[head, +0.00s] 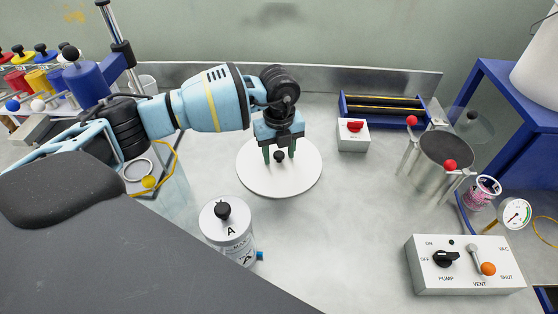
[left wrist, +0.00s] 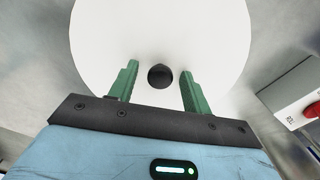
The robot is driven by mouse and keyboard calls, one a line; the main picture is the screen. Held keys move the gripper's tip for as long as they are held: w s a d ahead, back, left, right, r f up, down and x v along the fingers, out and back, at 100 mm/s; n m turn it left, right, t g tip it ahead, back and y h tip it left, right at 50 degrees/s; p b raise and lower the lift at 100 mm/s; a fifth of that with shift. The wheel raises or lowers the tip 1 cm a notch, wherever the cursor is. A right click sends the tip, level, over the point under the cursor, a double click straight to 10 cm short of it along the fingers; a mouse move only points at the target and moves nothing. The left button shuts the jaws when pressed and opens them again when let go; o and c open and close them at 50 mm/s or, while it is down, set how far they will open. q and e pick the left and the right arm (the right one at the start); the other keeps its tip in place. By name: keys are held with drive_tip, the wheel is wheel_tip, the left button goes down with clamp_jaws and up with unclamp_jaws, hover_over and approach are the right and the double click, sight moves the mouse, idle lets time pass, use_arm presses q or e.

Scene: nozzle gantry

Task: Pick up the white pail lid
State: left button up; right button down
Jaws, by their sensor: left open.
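The white pail lid (head: 262,180) is a round white disc with a black knob (head: 279,157) at its middle, lying on the grey bench. It fills much of the left wrist view (left wrist: 110,35), with the knob (left wrist: 160,76) near the middle. My left gripper (head: 279,154) is over the lid, pointing down, with its two green fingers open. In the left wrist view the fingers (left wrist: 158,85) stand on either side of the knob, with a gap to it on both sides. My right gripper is not in view.
A white canister marked A (head: 228,232) stands in front of the lid. A small box with a red knob (head: 352,135) is behind right. A metal pot (head: 440,165) and a pump control box (head: 465,266) stand to the right. The bench between is clear.

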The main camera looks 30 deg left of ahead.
sight(279, 154)
use_arm(q)
clamp_jaws()
wheel_tip(279, 154, up, 10)
idle(0.8)
